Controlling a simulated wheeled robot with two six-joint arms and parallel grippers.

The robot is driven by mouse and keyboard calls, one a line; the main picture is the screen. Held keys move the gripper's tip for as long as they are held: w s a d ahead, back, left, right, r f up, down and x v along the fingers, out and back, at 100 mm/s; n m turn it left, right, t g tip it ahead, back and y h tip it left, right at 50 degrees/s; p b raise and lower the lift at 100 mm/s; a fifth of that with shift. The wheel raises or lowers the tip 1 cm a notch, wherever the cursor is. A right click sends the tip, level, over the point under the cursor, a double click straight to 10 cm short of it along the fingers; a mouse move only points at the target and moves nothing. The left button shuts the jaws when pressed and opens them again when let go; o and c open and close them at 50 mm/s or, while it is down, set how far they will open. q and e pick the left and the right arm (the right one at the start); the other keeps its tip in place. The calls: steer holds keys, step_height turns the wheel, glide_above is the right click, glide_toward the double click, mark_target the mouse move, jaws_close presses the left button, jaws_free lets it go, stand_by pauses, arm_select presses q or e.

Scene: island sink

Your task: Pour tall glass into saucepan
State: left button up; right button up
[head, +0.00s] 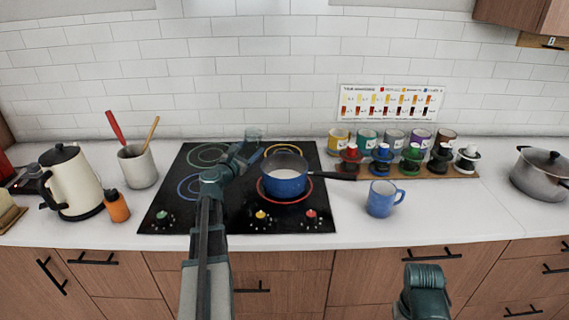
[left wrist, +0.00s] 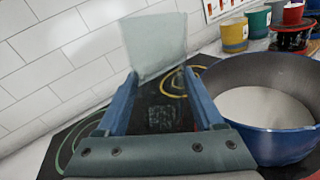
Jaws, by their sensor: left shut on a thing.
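The tall glass (head: 253,134) is pale and see-through. My left gripper (head: 246,147) is shut on it and holds it above the back of the stove. In the left wrist view the glass (left wrist: 155,45) shows at the fingertips of the gripper (left wrist: 160,82), leaning slightly; I cannot tell what is in it. The blue saucepan (head: 286,187) stands on the front right burner, its handle pointing right, with white contents. The saucepan (left wrist: 270,146) is right of the gripper in the left wrist view. My right gripper is not seen; only a dark part of that arm shows at the bottom right.
The black stove top (head: 165,212) lies under my left arm. A blue mug (head: 379,200) stands right of the saucepan. A kettle (head: 70,185), an orange bottle (head: 117,208) and a utensil crock (head: 138,167) stand left.

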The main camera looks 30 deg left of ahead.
arm_select(q)
steer(key=shift+a+f+n+b, duration=0.2)
steer(key=shift+f+n+b, duration=0.2)
steer(key=shift+f, duration=0.35)
steer(key=shift+a+n, duration=0.3)
steer(key=shift+n, duration=0.8)
steer(key=shift+r, duration=0.1)
